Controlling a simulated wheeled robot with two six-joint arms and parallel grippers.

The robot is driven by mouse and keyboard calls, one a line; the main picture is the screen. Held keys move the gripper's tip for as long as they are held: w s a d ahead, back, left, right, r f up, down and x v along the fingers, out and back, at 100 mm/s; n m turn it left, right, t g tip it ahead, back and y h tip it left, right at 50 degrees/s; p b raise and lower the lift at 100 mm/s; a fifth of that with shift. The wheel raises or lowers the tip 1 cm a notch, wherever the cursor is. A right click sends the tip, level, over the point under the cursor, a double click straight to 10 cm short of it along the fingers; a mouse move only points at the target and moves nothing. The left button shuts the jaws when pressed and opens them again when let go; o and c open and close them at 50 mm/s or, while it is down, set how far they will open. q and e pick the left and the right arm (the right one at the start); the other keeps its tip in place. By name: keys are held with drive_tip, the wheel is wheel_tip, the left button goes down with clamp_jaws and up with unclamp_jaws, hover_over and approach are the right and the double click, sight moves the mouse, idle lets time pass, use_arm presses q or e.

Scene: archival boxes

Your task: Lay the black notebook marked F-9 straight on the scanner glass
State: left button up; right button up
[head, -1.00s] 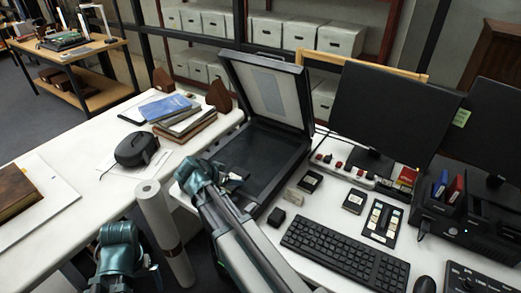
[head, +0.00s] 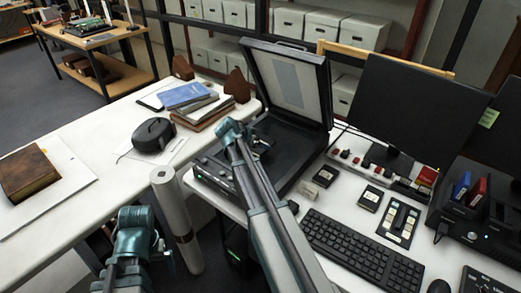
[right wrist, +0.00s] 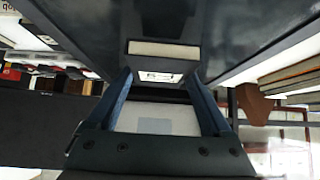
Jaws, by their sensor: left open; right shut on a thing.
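The scanner stands on the white desk with its lid (head: 290,85) raised and its dark glass (head: 290,163) bare in front. My right gripper (head: 263,146) is over the far left part of the glass. In the right wrist view, its two fingers (right wrist: 163,90) are shut on a small dark object with a pale edge and a white label, apparently the black notebook (right wrist: 163,62). The label is too small to read. In the head view the notebook is mostly hidden by the gripper. My left gripper (head: 160,252) is open, low beside the paper roll.
A keyboard (head: 360,248), small black items (head: 371,198) and monitors (head: 410,115) stand right of the scanner. A white paper roll (head: 175,215) stands at the desk's left.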

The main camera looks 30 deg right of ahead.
sight(260, 149)
drive_tip(key=shift+w+d, duration=0.45)
drive_tip(key=shift+d, duration=0.05)
wheel_tip(260, 149, down, 4)
drive_tip(key=b, duration=0.4)
drive_tip(key=shift+w+d, duration=0.1)
drive_tip(key=shift+d, duration=0.05)
drive_tip(key=shift+r, duration=0.2)
drive_tip(key=shift+f, duration=0.1)
drive_tip(key=o, duration=1.2)
